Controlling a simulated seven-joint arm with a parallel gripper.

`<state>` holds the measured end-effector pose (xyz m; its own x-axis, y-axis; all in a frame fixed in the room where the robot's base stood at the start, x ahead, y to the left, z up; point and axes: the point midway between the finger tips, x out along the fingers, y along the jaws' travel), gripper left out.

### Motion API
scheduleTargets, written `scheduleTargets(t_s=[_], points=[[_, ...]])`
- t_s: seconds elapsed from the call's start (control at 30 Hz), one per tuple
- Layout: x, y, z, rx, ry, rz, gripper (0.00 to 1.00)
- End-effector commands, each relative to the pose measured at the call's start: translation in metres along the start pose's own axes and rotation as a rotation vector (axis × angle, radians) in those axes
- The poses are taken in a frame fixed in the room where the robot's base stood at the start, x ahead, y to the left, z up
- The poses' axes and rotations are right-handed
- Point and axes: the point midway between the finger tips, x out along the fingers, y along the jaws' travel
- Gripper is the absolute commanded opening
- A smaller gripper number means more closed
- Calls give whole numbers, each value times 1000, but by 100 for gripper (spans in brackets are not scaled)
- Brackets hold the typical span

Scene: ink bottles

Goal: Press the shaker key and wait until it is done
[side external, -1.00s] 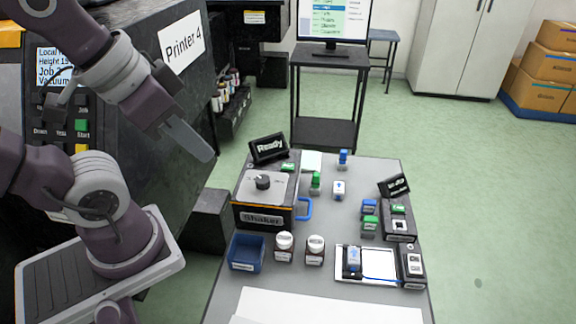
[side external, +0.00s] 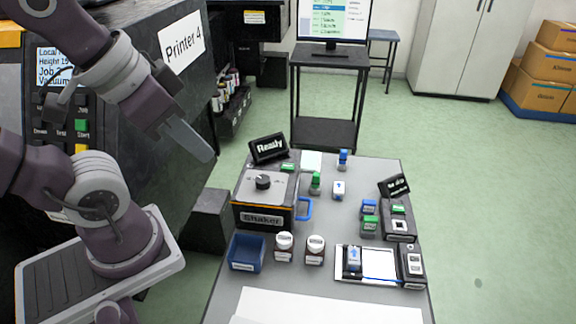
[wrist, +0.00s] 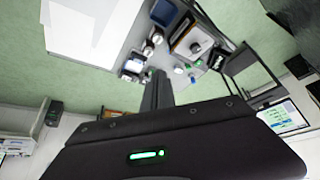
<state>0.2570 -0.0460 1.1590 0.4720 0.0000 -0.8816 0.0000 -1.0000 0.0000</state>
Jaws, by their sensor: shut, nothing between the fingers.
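The shaker (side external: 262,199) is a dark box with a grey top, a black knob and a "Shaker" label, at the left of the table. A small sign on it (side external: 269,149) reads "Ready". A green key (side external: 288,167) lies at its back edge, just below the sign. The shaker also shows in the wrist view (wrist: 188,38). My gripper (side external: 205,154) is shut and empty. It is raised in the air, left of the shaker and well apart from it. In the wrist view the closed fingers (wrist: 158,88) point toward the table.
Two white-capped bottles (side external: 284,246) and a blue bin (side external: 246,253) stand in front of the shaker. Several blue and green stamp-like pieces (side external: 339,189) stand to its right. A white tray (side external: 368,264) and dark devices (side external: 399,222) are further right. The "Printer 4" machine (side external: 185,45) is close beside my arm.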

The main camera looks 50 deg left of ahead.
Motion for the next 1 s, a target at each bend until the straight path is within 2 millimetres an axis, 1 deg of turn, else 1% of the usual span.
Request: scheduleTargets(t_s=[0.47, 0.57, 0.67, 0.77, 0.8, 0.87, 0.9, 0.97, 1.0], points=[[0, 0, 0, 0, 0, 0, 0], [2, -4, -5, 5, 5, -17, 0], [12, -21, -25, 29, 25, -77, 0], [28, -49, -59, 87, 60, -173, 0], [36, -61, -73, 119, 75, -210, 0], [48, -79, -94, 177, 96, -260, 0], [58, -91, -108, 220, 109, -289, 0], [73, -108, -128, 289, 127, -323, 0], [85, -118, -140, 341, 139, -339, 0]])
